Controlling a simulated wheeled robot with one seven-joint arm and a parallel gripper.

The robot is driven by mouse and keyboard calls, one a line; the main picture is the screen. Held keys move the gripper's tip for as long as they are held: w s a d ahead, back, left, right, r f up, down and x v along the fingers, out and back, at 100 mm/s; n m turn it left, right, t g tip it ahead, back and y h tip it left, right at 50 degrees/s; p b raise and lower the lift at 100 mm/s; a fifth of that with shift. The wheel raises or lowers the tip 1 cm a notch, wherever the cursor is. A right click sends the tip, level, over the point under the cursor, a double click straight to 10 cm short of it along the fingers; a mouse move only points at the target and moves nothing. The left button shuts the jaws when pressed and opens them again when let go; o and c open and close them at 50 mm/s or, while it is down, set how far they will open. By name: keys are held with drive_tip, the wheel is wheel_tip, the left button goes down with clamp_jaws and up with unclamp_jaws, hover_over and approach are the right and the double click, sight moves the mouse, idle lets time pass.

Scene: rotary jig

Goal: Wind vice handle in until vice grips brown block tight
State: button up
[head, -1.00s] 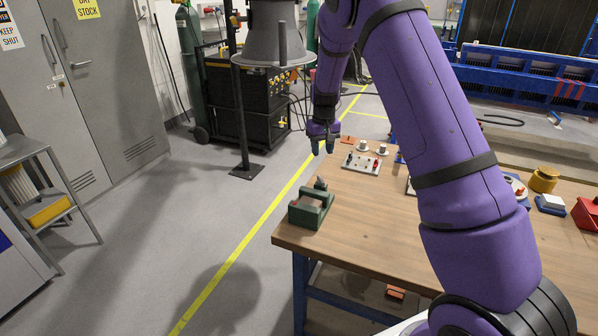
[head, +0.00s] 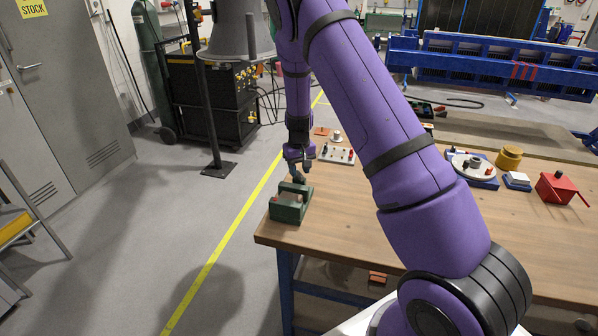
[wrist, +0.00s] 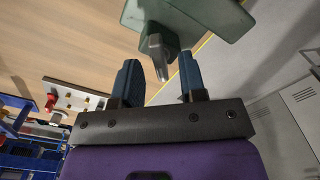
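The green vice (head: 288,210) sits at the near left corner of the wooden bench. My gripper (head: 298,174) is above the vice's far side and points down. In the wrist view the vice's green body (wrist: 200,18) fills the top, and its grey handle (wrist: 156,56) sticks out towards my gripper (wrist: 160,85). The two dark blue fingers are open, with the handle's tip between them near the fingertips. I see gaps on both sides of the handle. The brown block cannot be made out clearly in either view.
A white board with knobs (head: 337,154) lies beyond the vice. A round dial fixture (head: 472,166), a yellow cylinder (head: 509,157) and a red box (head: 560,187) stand to the right. The bench (head: 330,235) around the vice is clear.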

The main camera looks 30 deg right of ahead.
drive_tip(key=shift+f, duration=0.55)
clamp_jaws()
drive_tip(key=shift+m, duration=0.5)
drive_tip(key=m, duration=0.3)
drive_tip(key=shift+m, duration=0.4)
drive_tip(key=m, duration=0.4)
drive_tip(key=shift+m, duration=0.4)
